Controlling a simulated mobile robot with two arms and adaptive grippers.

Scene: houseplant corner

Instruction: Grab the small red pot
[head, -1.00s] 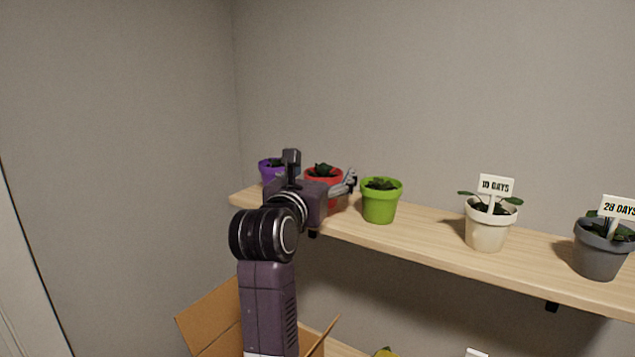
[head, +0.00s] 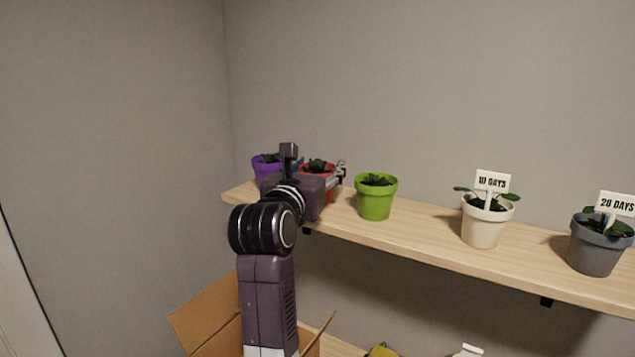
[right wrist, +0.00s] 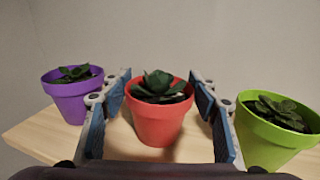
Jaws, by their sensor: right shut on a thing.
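The small red pot (head: 318,169) holds a dark green plant and stands upright on the upper wooden shelf, partly hidden behind my right gripper in the head view. My right gripper (head: 320,173) has reached in from the front, one finger on each side of the pot. My left gripper is not in view.
A purple pot (right wrist: 73,97) stands close on the left and a lime green pot (right wrist: 268,140) close on the right. Further right on the shelf (head: 420,222) are a white pot (head: 484,226) and a grey pot (head: 594,252), both with signs. A cardboard box (head: 212,317) is below.

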